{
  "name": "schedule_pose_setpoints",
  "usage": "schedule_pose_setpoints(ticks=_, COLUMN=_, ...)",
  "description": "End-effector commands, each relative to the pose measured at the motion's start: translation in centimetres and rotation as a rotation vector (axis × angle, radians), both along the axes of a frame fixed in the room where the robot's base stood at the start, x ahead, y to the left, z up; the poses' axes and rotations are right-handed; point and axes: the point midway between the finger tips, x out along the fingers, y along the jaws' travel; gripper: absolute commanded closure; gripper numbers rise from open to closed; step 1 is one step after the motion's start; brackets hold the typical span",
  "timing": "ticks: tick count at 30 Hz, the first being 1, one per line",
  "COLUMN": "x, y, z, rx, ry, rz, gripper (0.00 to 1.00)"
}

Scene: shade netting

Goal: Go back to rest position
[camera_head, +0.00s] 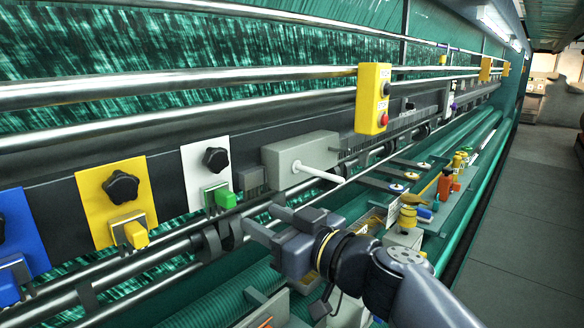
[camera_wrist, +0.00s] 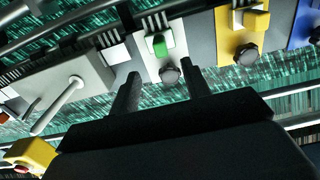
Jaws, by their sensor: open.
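My gripper (camera_head: 264,221) is in the lower middle of the head view, its fingers toward the machine's control rail. It is open, with nothing between the fingers. In the wrist view its two dark fingers (camera_wrist: 160,72) stand apart, below a white panel (camera_wrist: 147,38) with a green switch (camera_wrist: 160,46) and a black knob (camera_wrist: 170,75). In the head view this white panel (camera_head: 197,160) is up and left of the gripper. The gripper appears apart from the panel, though the exact gap cannot be told.
A yellow panel (camera_head: 98,190) and a blue panel (camera_head: 15,222) are at left. A grey box (camera_head: 285,155) with a white lever (camera_head: 318,173) is just above my gripper. A yellow button box (camera_head: 371,95) hangs nearby. Spools and bottles fill shelves at right; the aisle floor (camera_head: 530,200) is clear.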

Motion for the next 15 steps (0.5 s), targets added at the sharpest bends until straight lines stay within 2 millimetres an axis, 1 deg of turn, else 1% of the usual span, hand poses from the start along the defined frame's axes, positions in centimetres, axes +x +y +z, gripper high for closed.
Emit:
schedule_pose_setpoints(ticks=1, x=-0.5, y=-0.7, z=0.0, rx=0.0, ry=-0.001, rz=-0.005, gripper=0.55)
schedule_pose_setpoints(ticks=3, x=0.4, y=0.6, z=-0.1, rx=0.0, ry=0.003, rz=0.005, gripper=0.55)
schedule_pose_setpoints(ticks=15, x=4.8, y=5.5, z=-0.1, rx=0.001, ry=0.004, rz=0.003, gripper=0.55)
